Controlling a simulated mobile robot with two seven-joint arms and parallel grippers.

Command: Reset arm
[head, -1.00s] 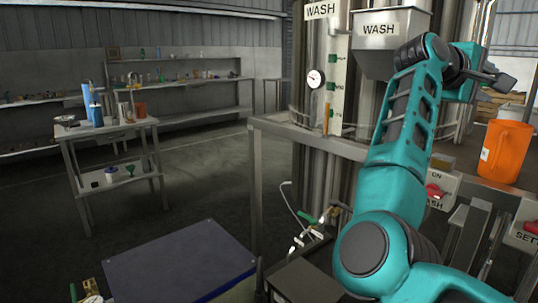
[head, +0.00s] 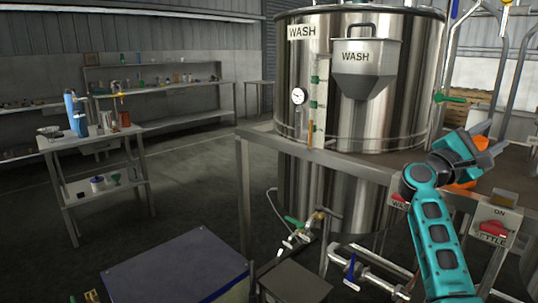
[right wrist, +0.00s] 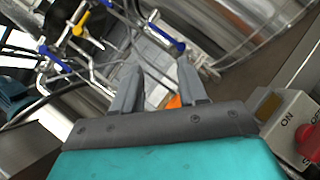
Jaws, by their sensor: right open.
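My right arm (head: 437,240) is teal and rises from the lower right in the head view. Its gripper (head: 490,138) is at the right, in front of the steel tank's right side, with its fingers apart. In the right wrist view the two grey fingers of this gripper (right wrist: 160,90) are apart with nothing held between them. An orange thing (head: 465,185) is mostly hidden behind the gripper in the head view; a bit of orange (right wrist: 173,102) also shows between the fingers in the wrist view. My left gripper is not in view.
A steel WASH tank (head: 400,90) with a hopper (head: 366,68) and gauge (head: 298,96) stands behind a metal frame (head: 330,163). A red switch (head: 493,229) sits close right of my arm. Pipes and valves (head: 300,235) are below.

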